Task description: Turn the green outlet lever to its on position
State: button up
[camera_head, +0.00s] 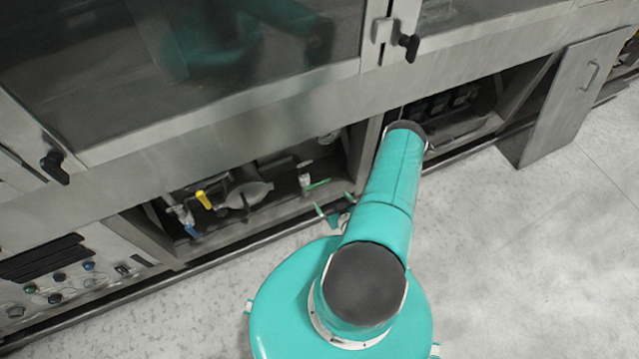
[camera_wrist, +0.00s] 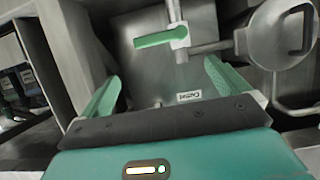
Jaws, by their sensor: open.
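The green outlet lever (camera_wrist: 158,39) shows in the wrist view. It is a flat bar that runs left from a white valve body on a thin upright pipe. In the head view it is a small green bar (camera_head: 318,184) inside the open lower bay. My gripper (camera_wrist: 162,72) is open, with one green finger on each side and nothing between them. In the wrist view the lever lies just above and between the fingertips, apparently apart from them. In the head view my gripper (camera_head: 334,207) is at the bay's front, close to the lever.
A small upside-down label (camera_wrist: 189,96) is on the metal behind. A round metal part (camera_wrist: 280,38) is at right. A yellow lever (camera_head: 203,200) and a blue part (camera_head: 191,231) are left in the bay. An open panel (camera_head: 575,95) stands right; the floor (camera_head: 540,240) is clear.

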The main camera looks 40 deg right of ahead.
aim_at(319, 183)
jog(key=x, duration=1.2)
jog(key=shift+s, duration=0.1)
jog(key=shift+f, duration=0.1)
jog(key=shift+c, duration=0.2)
jog(key=c, duration=1)
